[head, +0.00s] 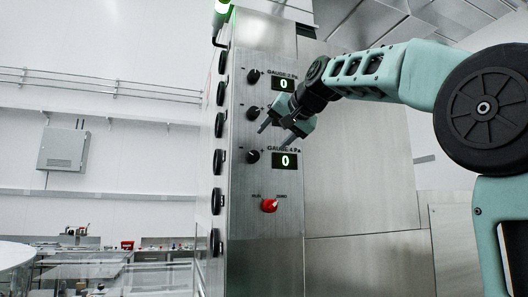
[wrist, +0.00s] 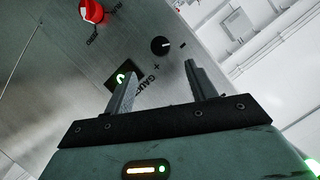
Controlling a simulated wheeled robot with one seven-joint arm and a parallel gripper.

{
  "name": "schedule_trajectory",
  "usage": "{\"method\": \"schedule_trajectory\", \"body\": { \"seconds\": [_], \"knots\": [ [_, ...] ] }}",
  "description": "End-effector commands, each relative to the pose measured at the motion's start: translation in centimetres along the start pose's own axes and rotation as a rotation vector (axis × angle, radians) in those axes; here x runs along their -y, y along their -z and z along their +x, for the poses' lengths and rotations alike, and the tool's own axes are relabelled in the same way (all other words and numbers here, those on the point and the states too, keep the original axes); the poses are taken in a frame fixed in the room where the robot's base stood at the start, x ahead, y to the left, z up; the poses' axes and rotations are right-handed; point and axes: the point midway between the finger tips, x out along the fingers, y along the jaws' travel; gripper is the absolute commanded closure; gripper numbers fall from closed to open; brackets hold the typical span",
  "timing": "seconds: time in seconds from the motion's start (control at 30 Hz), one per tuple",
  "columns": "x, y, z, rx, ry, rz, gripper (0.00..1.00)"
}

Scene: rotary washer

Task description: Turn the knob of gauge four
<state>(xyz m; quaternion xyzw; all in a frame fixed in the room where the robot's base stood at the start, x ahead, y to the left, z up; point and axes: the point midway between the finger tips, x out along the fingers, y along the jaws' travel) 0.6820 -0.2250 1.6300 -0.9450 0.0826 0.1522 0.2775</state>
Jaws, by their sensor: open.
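The gauge four knob (head: 252,156) is a round black dial on the metal panel, left of a green display (head: 285,161) reading 0 under the label "GAUGE 4". It also shows in the wrist view (wrist: 160,46), seen upside down, with a white pointer mark. My gripper (head: 274,135) is open and empty, its fingers pointing down and left, above and right of the knob in the head view. In the wrist view the knob lies beyond the fingertips (wrist: 161,70), between them sideways, with nothing held. The fingers appear apart from the knob.
Another black knob (head: 253,76) with a display (head: 284,84) sits higher on the panel. A knob (head: 253,113) between them is close behind my gripper, its display hidden. A red switch (head: 269,205) sits below. Several black handwheels line the cabinet's left side.

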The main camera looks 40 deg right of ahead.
Motion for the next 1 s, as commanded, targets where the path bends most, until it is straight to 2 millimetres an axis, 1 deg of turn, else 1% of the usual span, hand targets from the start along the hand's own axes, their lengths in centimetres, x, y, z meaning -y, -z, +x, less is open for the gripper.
{"method": "schedule_trajectory", "body": {
  "seconds": [0.03, 0.2, 0.3, 0.4, 0.57, 1.0],
  "knots": [
    [0.0, -0.1, -1.3, -0.005, 0.001, -0.001, 0.44],
    [0.0, -0.1, -4.6, -0.002, 0.003, -0.001, 0.44],
    [0.0, -0.1, -6.0, -0.001, 0.002, 0.000, 0.44],
    [0.0, -0.1, -6.8, 0.000, 0.001, 0.000, 0.44],
    [0.0, 0.0, -7.4, 0.001, 0.001, 0.000, 0.44],
    [0.0, 0.0, -7.3, 0.001, 0.001, 0.000, 0.44]
  ]
}}
